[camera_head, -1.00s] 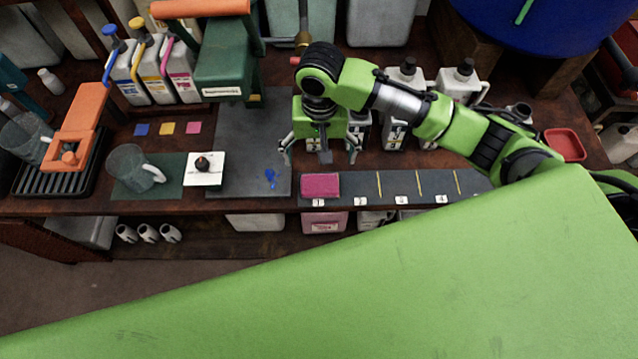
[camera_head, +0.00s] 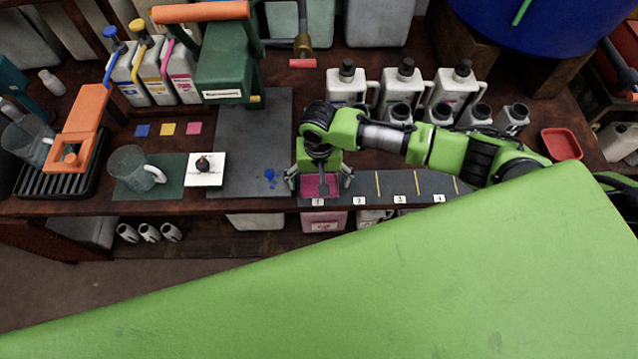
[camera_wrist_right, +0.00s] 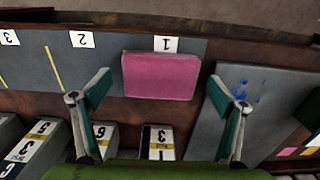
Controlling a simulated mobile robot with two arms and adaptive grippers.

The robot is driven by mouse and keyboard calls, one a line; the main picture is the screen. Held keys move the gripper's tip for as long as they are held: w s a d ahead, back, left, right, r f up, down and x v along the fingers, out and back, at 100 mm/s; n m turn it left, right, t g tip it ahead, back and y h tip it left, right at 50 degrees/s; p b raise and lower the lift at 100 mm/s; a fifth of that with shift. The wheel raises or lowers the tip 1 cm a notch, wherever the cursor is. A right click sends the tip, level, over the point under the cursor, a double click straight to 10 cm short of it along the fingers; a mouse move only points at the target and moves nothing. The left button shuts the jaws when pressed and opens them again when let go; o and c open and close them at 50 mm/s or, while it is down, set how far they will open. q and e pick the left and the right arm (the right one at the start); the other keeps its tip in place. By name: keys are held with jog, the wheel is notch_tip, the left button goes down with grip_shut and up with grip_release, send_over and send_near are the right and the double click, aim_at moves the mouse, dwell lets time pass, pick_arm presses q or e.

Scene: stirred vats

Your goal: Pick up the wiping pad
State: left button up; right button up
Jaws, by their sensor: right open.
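The wiping pad is the pink block (camera_head: 309,188) lying flat on the grey strip behind the label "1". It shows whole in the right wrist view (camera_wrist_right: 160,76), with nothing on it. My right gripper (camera_head: 319,183) is above the pad and partly covers it in the head view. In the right wrist view its two fingers (camera_wrist_right: 157,82) are spread wide, one toward each side of the pad, with visible gaps and no contact that I can see. My left gripper is not in view.
Numbered slots 2, 3 and 4 run to the right along the grey strip (camera_head: 385,186). Blue spots (camera_head: 270,178) mark the dark mat left of the pad. Several bottles (camera_head: 403,82) stand behind my right arm. A red tray (camera_head: 562,144) lies at right.

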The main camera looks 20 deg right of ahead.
jog(key=c, duration=1.1)
jog(key=shift+r, duration=0.5)
jog(key=s+d+r+b, duration=0.1)
jog(key=s+r, duration=1.1)
jog(key=s, duration=0.2)
jog(key=shift+d, duration=0.2)
